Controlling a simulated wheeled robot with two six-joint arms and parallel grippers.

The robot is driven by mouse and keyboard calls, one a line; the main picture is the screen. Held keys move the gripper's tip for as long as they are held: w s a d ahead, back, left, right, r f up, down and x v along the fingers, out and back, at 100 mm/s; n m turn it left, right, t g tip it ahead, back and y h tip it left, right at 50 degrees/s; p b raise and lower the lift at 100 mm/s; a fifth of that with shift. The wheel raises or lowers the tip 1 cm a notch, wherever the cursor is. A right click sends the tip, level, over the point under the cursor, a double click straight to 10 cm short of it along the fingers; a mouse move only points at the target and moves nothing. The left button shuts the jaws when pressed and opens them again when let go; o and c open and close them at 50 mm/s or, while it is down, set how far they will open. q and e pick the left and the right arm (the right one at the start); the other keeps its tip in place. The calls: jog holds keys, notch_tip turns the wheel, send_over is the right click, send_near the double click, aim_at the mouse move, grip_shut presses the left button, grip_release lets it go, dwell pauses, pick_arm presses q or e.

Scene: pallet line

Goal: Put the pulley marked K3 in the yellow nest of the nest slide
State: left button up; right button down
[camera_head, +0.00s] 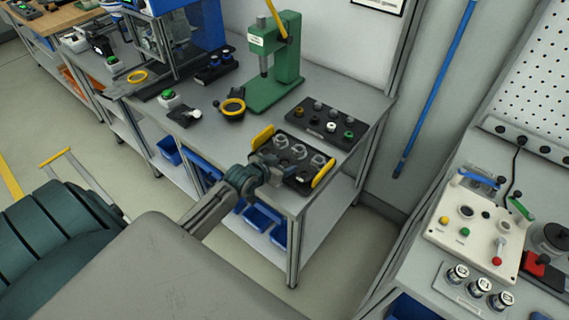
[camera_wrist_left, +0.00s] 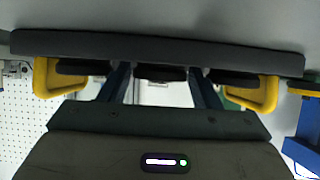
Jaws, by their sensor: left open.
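My left gripper (camera_head: 272,160) is open at the near left edge of a black tray (camera_head: 293,181) with yellow end handles. In the left wrist view the gripper's two fingers (camera_wrist_left: 160,88) are apart, with a dark bar across them and a yellow handle (camera_wrist_left: 255,92) on the right. Several grey metal parts (camera_head: 299,151) sit in the tray; no K3 mark is readable, so I cannot tell whether one is the pulley. A yellow ring on a black base (camera_head: 232,105) stands left of the tray; I cannot tell whether it belongs to the nest slide. My right gripper is out of view.
A green press (camera_head: 288,65) stands behind the tray. A black plate (camera_head: 308,129) with several small parts lies behind it. On the right bench are a white button box (camera_head: 455,240) and several labelled round items (camera_head: 480,287). Blue bins (camera_head: 255,218) sit below the bench.

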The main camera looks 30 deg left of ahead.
pick_arm(q)
jog(key=c, duration=0.9)
jog(key=shift+r, duration=0.15)
